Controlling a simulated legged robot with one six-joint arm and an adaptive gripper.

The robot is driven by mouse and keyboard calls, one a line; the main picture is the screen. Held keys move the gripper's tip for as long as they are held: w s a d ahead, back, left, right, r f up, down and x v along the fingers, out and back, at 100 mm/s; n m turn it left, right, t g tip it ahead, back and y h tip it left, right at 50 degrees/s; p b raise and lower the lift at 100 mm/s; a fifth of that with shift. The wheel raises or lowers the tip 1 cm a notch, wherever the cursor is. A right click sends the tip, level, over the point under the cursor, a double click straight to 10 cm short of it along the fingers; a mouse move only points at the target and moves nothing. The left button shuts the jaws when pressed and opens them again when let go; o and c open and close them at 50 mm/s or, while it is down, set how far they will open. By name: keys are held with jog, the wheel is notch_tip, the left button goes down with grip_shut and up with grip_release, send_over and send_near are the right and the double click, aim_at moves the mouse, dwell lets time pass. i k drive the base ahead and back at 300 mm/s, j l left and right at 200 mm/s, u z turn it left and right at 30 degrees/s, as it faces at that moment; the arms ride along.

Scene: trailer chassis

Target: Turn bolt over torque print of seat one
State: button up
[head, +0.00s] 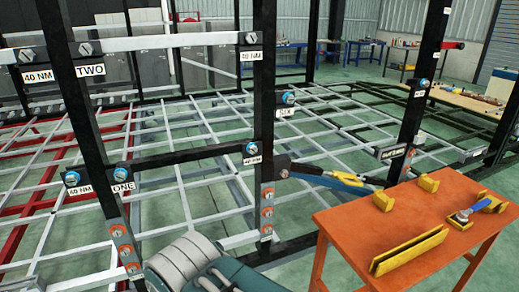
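Seat one is the black crossbar (185,159) between two black posts, with a label reading ONE (123,188). A bolt with a blue ring (72,178) sits at its left end, above a white torque print (75,192) whose number is hard to read. A second blue-ringed bolt (121,173) is above the ONE label. A third blue-ringed bolt (250,148) at the right end sits over another torque print (252,160), apparently 40 NM. My gripper's fingers are not in view. A rounded white and dark teal body at the bottom centre looks like my own arm.
An orange table (410,215) at the right holds yellow blocks and a blue-handled tool (460,216). A blue and yellow bar (340,178) extends behind it. Orange-ringed bolts line the lower posts. Seat two's bar (165,42) is higher up. White chassis rails (190,190) spread behind.

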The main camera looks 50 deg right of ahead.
aim_at(251, 148)
jog(key=z, duration=1.5)
jog(key=i, duration=0.35)
jog(key=j+z, duration=0.05)
